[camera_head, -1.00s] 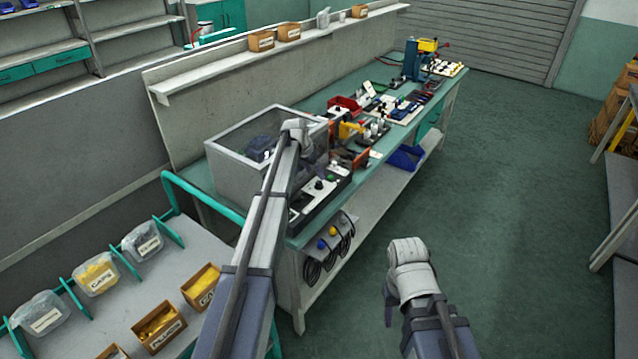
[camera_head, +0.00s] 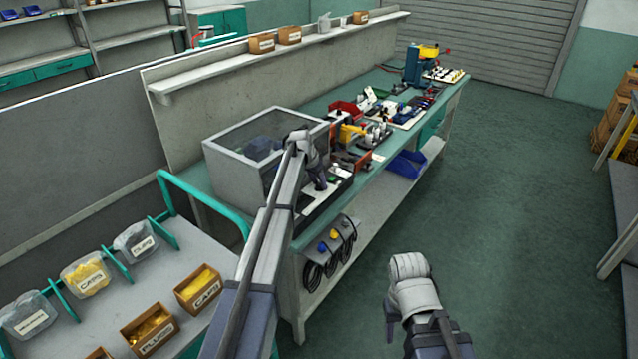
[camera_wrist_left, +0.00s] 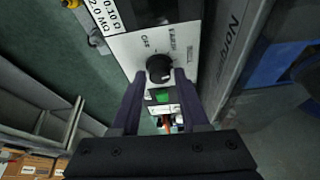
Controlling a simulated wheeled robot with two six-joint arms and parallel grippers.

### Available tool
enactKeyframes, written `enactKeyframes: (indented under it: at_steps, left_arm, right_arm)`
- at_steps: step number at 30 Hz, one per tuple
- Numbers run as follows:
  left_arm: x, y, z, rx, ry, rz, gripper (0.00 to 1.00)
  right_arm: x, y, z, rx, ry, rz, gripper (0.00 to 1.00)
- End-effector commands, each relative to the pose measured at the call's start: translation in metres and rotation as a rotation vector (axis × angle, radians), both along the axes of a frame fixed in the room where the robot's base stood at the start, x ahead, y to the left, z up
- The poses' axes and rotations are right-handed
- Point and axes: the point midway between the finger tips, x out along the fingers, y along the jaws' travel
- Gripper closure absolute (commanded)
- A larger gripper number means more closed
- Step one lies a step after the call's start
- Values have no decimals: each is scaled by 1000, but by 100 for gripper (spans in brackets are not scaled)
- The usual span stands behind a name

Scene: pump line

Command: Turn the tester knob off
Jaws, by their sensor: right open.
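The tester (camera_head: 318,205) is a white-faced box on the near end of the green bench. In the left wrist view its panel (camera_wrist_left: 128,48) carries printed labels, one reading OFF, and a green button (camera_wrist_left: 162,96). Its round black knob (camera_wrist_left: 159,68) lies between the tips of my left gripper (camera_wrist_left: 159,74), with a finger on each side and what looks like a small gap. The knob's exact setting is hard to read. In the head view my left gripper (camera_head: 320,184) points down at the tester and hides the knob. My right gripper (camera_head: 390,325) hangs over the floor, away from the bench.
A clear-sided grey enclosure (camera_head: 225,172) stands beside the tester. Fixtures and tools crowd the bench further back. A cart (camera_head: 215,255) with labelled bins stands at the left. Cables (camera_head: 330,258) hang at the bench's near end. The floor to the right is open.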

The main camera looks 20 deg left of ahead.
Motion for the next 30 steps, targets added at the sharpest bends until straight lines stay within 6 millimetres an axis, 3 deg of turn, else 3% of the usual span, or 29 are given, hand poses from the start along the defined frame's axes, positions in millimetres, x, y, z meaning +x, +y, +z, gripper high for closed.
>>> enactKeyframes:
  at_steps: [2,11,23,30]
  left_arm:
    - [0,0,0,0,0,0,66]
    - [0,0,0,0,0,0,99]
    - [0,0,0,1,0,13,100]
    - [-1,-1,0,1,0,123,100]
  right_arm:
    - [0,0,0,0,0,0,50]
    - [0,0,0,0,0,0,50]
    - [0,0,0,0,0,0,50]
    - [0,0,0,0,0,0,50]
